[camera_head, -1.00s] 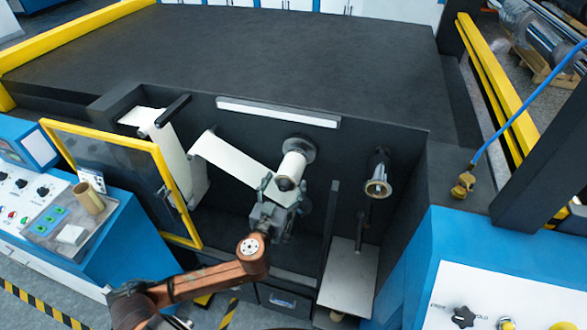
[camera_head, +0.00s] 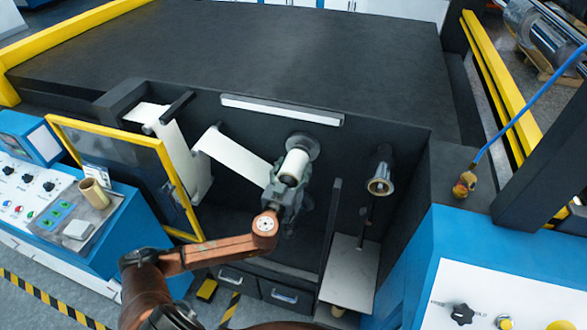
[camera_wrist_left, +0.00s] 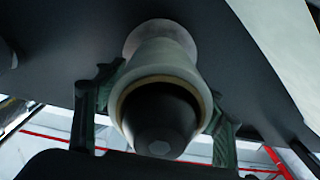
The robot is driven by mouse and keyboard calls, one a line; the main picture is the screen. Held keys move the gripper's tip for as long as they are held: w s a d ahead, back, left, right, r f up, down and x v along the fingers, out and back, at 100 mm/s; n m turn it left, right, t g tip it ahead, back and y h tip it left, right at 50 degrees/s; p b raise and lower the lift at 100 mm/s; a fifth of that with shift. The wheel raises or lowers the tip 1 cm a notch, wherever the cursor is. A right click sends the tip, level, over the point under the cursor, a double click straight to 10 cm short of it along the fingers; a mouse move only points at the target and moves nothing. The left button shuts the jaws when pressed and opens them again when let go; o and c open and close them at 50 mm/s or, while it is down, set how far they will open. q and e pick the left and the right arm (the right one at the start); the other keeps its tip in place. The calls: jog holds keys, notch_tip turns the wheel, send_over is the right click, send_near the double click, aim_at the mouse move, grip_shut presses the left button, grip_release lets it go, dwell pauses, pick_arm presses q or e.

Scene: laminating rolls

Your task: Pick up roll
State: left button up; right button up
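A small white roll (camera_head: 293,166) sits on a round spindle on the dark machine wall, with a white film strip running off to its left. In the left wrist view the roll (camera_wrist_left: 163,62) points at the camera, with a tan core edge around a dark spindle end. My left gripper (camera_head: 288,187) is at the front end of this roll. In the wrist view its two green-grey fingers stand on either side of the roll, close to its sides, with a narrow gap showing at the left. The fingers look open; contact on the right is unclear. My right gripper is not in view.
A tan cardboard core (camera_head: 93,194) stands on the left console. A yellow-framed clear door (camera_head: 130,170) stands open at the left. A dark divider (camera_head: 329,230) and a metal plate (camera_head: 349,270) lie right of my gripper.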

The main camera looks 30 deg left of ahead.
pick_arm(q)
jog(key=c, duration=1.1)
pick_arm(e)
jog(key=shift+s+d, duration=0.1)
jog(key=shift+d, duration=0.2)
pick_arm(q)
jog(key=shift+r, duration=0.1)
jog(key=shift+b+v, duration=1.3)
jog(key=shift+v, duration=7.7)
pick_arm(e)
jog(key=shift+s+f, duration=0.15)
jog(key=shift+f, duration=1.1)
